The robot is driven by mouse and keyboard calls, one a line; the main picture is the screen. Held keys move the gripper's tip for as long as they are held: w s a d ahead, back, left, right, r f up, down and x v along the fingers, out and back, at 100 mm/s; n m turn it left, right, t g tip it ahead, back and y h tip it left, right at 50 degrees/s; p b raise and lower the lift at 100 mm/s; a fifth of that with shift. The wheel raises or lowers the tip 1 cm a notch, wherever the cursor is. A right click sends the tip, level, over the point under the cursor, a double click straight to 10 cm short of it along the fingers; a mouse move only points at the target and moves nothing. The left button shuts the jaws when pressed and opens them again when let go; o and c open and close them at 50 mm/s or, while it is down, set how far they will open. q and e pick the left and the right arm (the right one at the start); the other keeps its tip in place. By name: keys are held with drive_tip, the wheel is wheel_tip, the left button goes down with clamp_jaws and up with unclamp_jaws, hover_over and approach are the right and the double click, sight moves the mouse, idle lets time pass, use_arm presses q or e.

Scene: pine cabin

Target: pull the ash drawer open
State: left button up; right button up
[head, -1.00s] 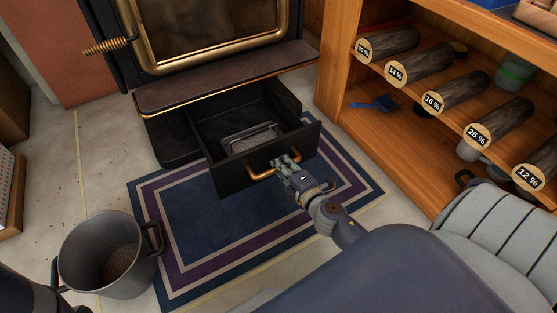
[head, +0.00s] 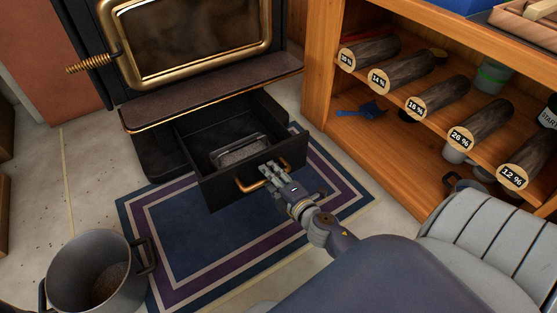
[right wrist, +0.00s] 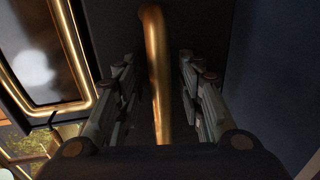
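The black ash drawer (head: 222,188) under the stove stands well open. Inside it is a metal ash pan (head: 240,150) with a raised bail and grey ash. My right gripper (head: 266,172) is at the brass handle (head: 248,186) on the drawer's front. In the right wrist view the handle bar (right wrist: 156,75) runs between the two fingers of my gripper (right wrist: 158,85), with a gap on each side. The gripper is open around the bar. My left gripper is out of view.
The stove door (head: 190,45) above is shut, with a coiled handle (head: 88,64). A grey bucket (head: 90,275) stands at lower left. A wooden shelf (head: 385,125) with labelled logs stands at right. A striped rug (head: 205,245) lies below the drawer.

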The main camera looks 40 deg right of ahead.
drive_tip(key=v, duration=1.1)
drive_tip(key=shift+s, duration=0.4)
drive_tip(key=shift+r, duration=0.1)
